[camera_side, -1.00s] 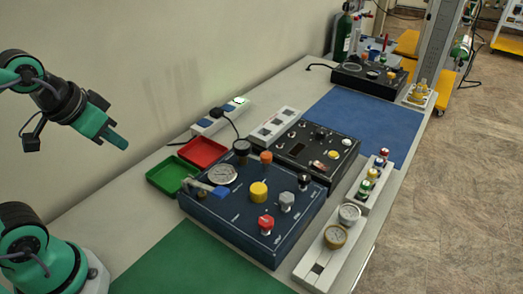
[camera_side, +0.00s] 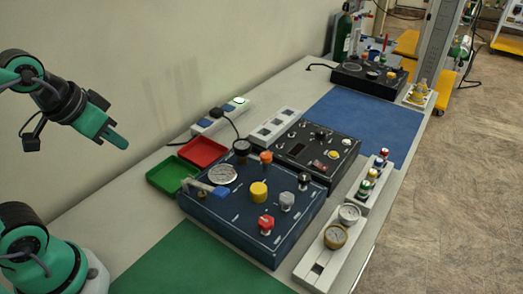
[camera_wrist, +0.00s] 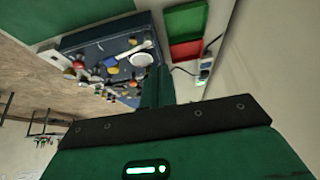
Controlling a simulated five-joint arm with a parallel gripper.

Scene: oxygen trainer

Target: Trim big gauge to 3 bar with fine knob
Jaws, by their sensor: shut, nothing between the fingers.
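A dark blue panel (camera_side: 215,217) lies on the bench and carries the big gauge (camera_side: 222,174), a white round dial. Its needle is too small to read. On the panel stand a yellow knob (camera_side: 258,190), a red knob (camera_side: 266,223), a grey knob (camera_side: 286,199), a black knob (camera_side: 304,180) and an orange knob (camera_side: 266,157). I cannot tell which is the fine knob. A blue-ended lever (camera_side: 219,193) lies beside the gauge. My gripper (camera_side: 122,143) is shut and empty, held in the air left of the panel. The wrist view shows the gauge (camera_wrist: 141,59) beyond my gripper.
A green tray (camera_side: 172,176) and a red tray (camera_side: 203,151) sit behind the panel's left end. A black panel (camera_side: 330,147) stands beyond. The green mat (camera_side: 185,262) is clear.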

